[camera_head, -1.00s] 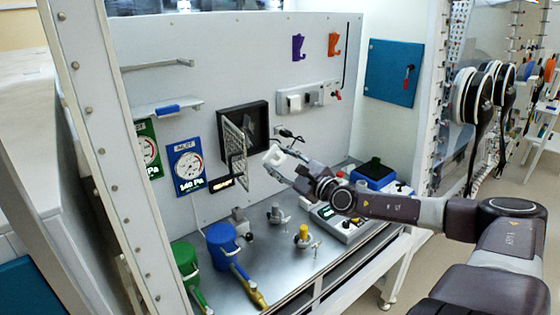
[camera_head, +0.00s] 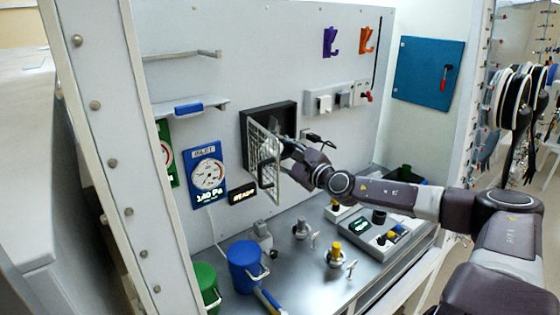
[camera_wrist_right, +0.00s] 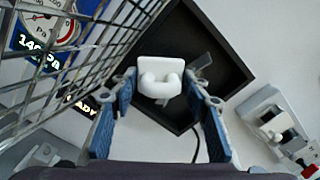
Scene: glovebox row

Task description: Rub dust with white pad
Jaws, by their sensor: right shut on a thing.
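My right gripper (camera_head: 290,147) reaches to the dark square recess (camera_head: 285,117) in the wall panel, just right of its open mesh door (camera_head: 264,160). In the right wrist view this gripper (camera_wrist_right: 161,88) is shut on the white pad (camera_wrist_right: 160,66), gripping its rounded handle. The pad is in front of the dark recess (camera_wrist_right: 213,45), and I cannot tell whether it touches the surface behind. In the head view the door and gripper hide the pad. A small grey patch (camera_wrist_right: 202,64) shows beside the pad; I cannot tell whether it is dust. My left gripper is out of view.
The mesh door (camera_wrist_right: 75,55) stands close on the left of the gripper. A blue gauge panel (camera_head: 208,172) is to the left. A switch strip (camera_head: 336,97) is to the right. Valves, a blue canister (camera_head: 244,266) and a control box (camera_head: 382,232) stand on the bench below.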

